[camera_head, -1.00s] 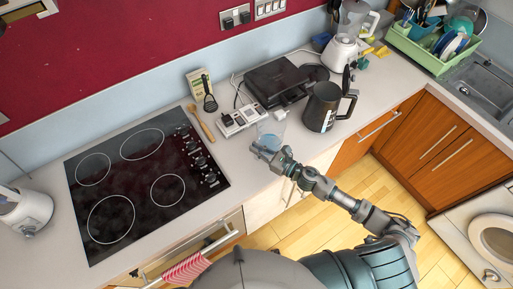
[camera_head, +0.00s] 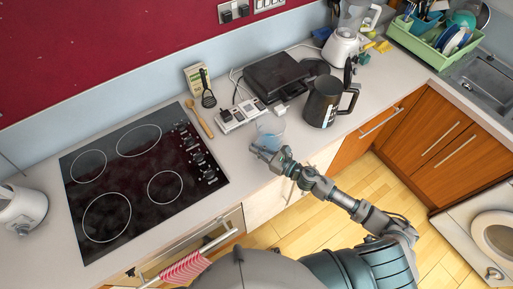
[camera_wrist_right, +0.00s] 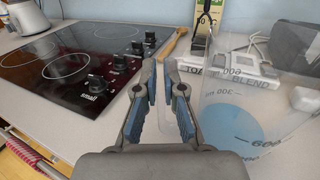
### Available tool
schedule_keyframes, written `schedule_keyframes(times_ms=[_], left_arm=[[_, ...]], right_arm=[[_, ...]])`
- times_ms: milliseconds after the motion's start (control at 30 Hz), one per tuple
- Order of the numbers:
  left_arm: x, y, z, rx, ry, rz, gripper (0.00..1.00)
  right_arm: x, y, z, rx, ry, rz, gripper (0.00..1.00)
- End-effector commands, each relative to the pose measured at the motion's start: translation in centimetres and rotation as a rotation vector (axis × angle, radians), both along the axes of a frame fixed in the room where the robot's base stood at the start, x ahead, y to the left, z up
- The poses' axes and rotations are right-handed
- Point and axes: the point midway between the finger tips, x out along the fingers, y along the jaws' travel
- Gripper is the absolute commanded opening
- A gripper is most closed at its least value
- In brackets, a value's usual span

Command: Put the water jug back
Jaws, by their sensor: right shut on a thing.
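The water jug (camera_head: 271,129) is a clear measuring jug with blue-tinted water. It is at the front edge of the white counter, right of the hob; I cannot tell whether it rests on the counter. In the right wrist view the jug (camera_wrist_right: 250,115) fills the right side, with printed volume marks. My right gripper (camera_head: 262,152) is at the jug's near left side. In the wrist view my right gripper (camera_wrist_right: 162,100) has its blue-padded fingers close together on the jug's clear handle, which is hard to see. My left gripper is not in view.
A black hob (camera_head: 143,185) lies to the left. A green dish rack (camera_head: 423,41) stands beside the sink (camera_head: 486,85).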

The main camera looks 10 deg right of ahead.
Motion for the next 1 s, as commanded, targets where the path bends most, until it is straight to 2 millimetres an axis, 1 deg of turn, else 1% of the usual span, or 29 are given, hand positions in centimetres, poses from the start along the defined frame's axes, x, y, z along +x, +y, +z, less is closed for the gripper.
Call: schedule_keyframes(times_ms=[333, 667, 700, 800, 1000], left_arm=[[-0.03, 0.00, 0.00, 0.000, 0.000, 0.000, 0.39], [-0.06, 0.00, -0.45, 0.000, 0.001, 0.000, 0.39], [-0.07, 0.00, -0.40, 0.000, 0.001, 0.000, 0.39], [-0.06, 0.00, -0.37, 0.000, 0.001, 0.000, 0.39], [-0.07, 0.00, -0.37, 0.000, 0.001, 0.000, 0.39]], right_arm=[[0.02, 0.01, 0.09, 0.000, -0.003, 0.000, 0.00], [0.03, 0.00, -0.41, -0.001, -0.002, 0.000, 0.00], [0.03, 0.00, -0.36, 0.000, -0.003, 0.000, 0.15], [0.03, 0.00, -0.34, -0.001, -0.002, 0.000, 0.37], [0.03, -0.01, -0.38, -0.001, -0.001, 0.000, 0.37]])
